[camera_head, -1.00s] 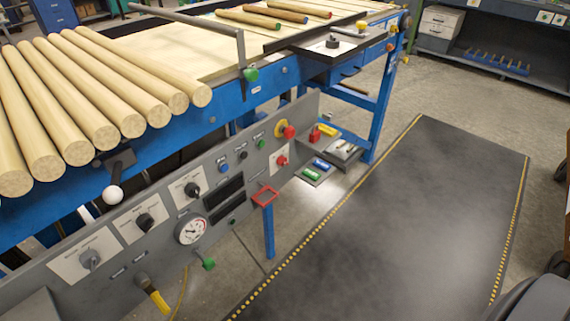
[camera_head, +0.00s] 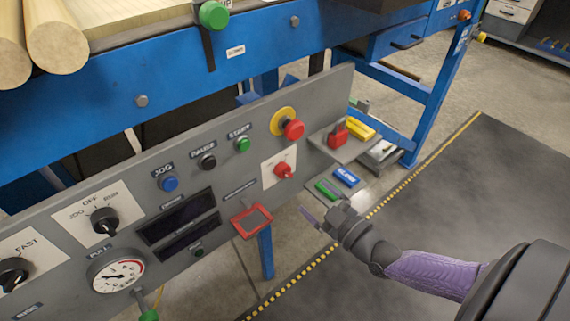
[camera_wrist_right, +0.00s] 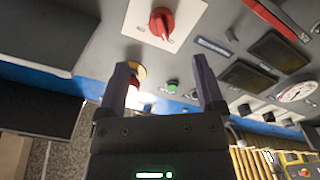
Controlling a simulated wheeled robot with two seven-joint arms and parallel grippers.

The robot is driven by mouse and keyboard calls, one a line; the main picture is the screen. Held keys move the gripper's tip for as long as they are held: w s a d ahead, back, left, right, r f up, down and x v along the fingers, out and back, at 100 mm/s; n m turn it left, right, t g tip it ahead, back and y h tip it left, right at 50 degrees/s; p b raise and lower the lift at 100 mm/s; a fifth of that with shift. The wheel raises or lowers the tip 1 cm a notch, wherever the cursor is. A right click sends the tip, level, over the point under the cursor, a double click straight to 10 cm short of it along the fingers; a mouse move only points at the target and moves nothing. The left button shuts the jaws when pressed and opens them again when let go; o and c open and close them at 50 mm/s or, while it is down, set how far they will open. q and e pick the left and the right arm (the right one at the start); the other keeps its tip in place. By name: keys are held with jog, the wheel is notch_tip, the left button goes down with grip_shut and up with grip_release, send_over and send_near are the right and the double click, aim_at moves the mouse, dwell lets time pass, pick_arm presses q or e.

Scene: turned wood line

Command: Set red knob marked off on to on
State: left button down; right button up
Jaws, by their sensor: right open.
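The red knob (camera_head: 284,171) sits on a white plate (camera_head: 267,180) on the grey control panel, below the yellow-collared red stop button (camera_head: 293,130). It also shows at the top of the right wrist view (camera_wrist_right: 162,22), on its white plate (camera_wrist_right: 135,22). The plate's lettering is too small to read, so I cannot tell which mark the knob points at. My right gripper (camera_head: 317,203) is open and empty, low and to the right of the knob. In the right wrist view its two fingers (camera_wrist_right: 161,66) are apart, with the knob beyond the tips, not touched. My left gripper is out of view.
Blue, black and green buttons (camera_head: 208,161) line the panel. A shelf at the panel's right end holds a red padlock (camera_head: 337,137) and a yellow block (camera_head: 360,128). The dark floor mat (camera_head: 500,190) is clear.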

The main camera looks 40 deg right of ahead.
aim_at(289, 176)
jog(key=w+b, duration=0.1)
jog(key=w, duration=0.2)
jog(key=w+b, duration=0.1)
jog(key=w, duration=0.2)
jog(key=w+a+b, duration=0.1)
jog(key=w+b, duration=0.1)
jog(key=w, duration=0.1)
jog(key=shift+a, duration=0.1)
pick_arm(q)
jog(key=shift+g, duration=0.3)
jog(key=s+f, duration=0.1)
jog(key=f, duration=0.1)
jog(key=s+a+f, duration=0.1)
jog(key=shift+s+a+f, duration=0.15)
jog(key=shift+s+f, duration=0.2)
pick_arm(e)
jog(key=shift+w+r, duration=0.1)
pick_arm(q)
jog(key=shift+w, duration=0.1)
pick_arm(e)
jog(key=c, duration=0.4)
grip_shut()
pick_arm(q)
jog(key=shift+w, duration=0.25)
